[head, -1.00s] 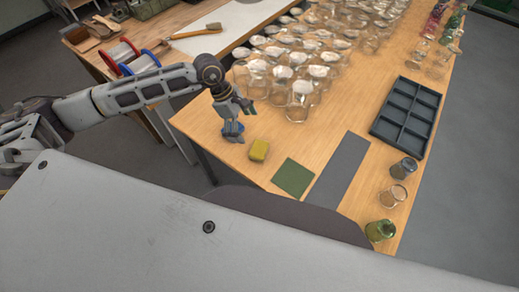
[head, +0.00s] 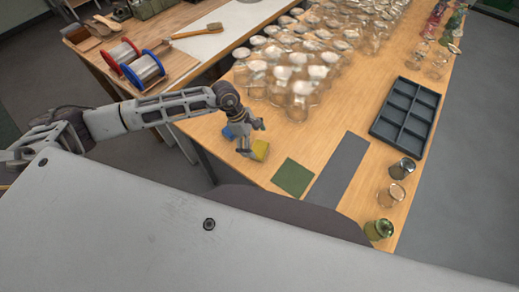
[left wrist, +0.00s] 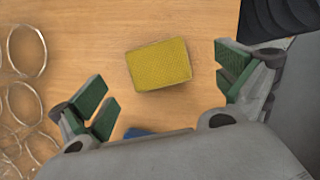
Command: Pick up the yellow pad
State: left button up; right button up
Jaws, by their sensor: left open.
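The yellow pad (head: 261,150) lies flat on the wooden table near its front edge, partly hidden by my left gripper in the head view. In the left wrist view the pad (left wrist: 159,65) shows whole, a rectangle with a textured top. My left gripper (head: 251,138) is above it. Its green-padded fingers (left wrist: 165,87) are wide apart, one on each side of the pad, with nothing between them held. My right gripper is not in view.
A blue object (head: 229,132) lies close beside the left gripper and pad. A green square mat (head: 293,177) and a grey strip (head: 338,172) lie to the right. Several clear glass jars (head: 295,85) crowd behind. A dark compartment tray (head: 405,112) stands further right.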

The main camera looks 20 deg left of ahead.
aim_at(259, 148)
pick_arm(q)
jog(key=shift+d+f, duration=0.1)
jog(key=shift+f, duration=0.05)
jog(key=shift+w+p+x, duration=0.1)
jog(key=shift+p+x, duration=0.25)
jog(key=shift+x, duration=0.9)
jog(key=shift+w+p+x, duration=0.15)
jog(key=shift+p+x, duration=0.15)
jog(key=shift+x, duration=1)
jog(key=shift+c, duration=0.4)
jog(key=c, duration=0.8)
